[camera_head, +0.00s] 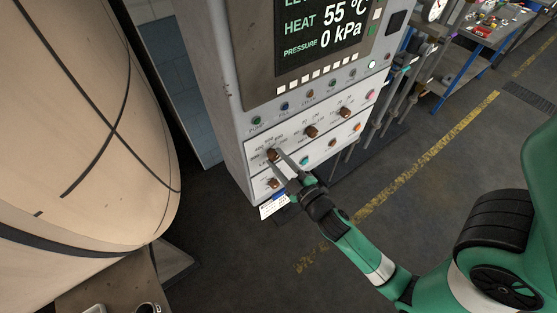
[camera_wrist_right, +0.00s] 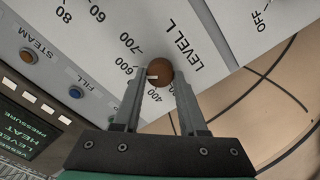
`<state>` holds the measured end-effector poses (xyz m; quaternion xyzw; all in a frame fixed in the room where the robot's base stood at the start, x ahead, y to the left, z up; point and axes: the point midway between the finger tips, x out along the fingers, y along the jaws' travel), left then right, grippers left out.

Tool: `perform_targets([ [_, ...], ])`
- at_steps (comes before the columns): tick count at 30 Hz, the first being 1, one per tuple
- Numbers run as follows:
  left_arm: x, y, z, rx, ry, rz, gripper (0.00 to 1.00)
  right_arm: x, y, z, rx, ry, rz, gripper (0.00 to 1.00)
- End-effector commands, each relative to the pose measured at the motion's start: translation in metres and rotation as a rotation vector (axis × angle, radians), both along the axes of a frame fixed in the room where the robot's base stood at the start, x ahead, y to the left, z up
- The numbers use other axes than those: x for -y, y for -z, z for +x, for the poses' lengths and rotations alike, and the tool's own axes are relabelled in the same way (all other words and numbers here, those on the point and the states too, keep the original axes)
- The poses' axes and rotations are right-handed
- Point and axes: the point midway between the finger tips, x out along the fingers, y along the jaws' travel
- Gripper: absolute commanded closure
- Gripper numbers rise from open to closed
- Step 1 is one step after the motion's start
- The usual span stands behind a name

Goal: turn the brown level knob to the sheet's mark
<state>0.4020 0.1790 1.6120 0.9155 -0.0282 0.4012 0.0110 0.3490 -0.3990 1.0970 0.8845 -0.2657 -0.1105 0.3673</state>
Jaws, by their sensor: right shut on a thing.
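The brown level knob (camera_head: 271,155) is at the left of the upper knob row on the control cabinet's white panel. In the right wrist view the knob (camera_wrist_right: 159,72) sits between the fingertips, beside the print "LEVEL L" and a scale with 400, 600 and 700 readable. A pale mark shows on the knob's left side, near 600. My right gripper (camera_wrist_right: 160,85) is shut on the knob; it also shows in the head view (camera_head: 277,159). The sheet (camera_head: 273,206), white with a blue patch, hangs at the cabinet's lower edge; its writing is too small to read. My left gripper is out of view.
Other brown knobs (camera_head: 311,131) and small coloured buttons (camera_head: 284,106) sit close by on the panel. The display (camera_head: 325,30) reads HEAT 55 °C and PRESSURE 0 kPa. A large beige vessel (camera_head: 75,130) stands at left. The floor right of the cabinet is mostly clear.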

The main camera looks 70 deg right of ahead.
Motion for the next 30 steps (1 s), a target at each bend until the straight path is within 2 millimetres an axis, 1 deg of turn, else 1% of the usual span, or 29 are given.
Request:
perform_targets([
  [1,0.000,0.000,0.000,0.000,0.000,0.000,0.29,0.000,-0.001,0.000,0.003,-0.002,-0.001,0.53],
  [5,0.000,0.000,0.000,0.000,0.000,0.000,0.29,0.000,-0.001,0.000,0.003,-0.001,-0.001,0.30],
  [6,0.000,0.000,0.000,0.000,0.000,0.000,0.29,0.000,-0.001,0.000,0.002,-0.001,0.000,0.29],
  [14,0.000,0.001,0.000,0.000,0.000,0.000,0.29,-0.001,0.000,-0.001,0.001,-0.001,0.000,0.29],
  [17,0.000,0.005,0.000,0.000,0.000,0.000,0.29,-0.005,0.003,-0.007,-0.001,-0.002,0.000,0.29],
  [20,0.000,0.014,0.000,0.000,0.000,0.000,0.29,-0.014,0.005,-0.021,-0.001,-0.001,0.002,0.29],
  [27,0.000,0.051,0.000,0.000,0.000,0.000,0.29,-0.047,0.009,-0.069,-0.001,-0.006,0.000,0.29],
  [30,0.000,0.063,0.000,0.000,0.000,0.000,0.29,-0.058,0.008,-0.083,-0.001,-0.008,0.001,0.29],
])
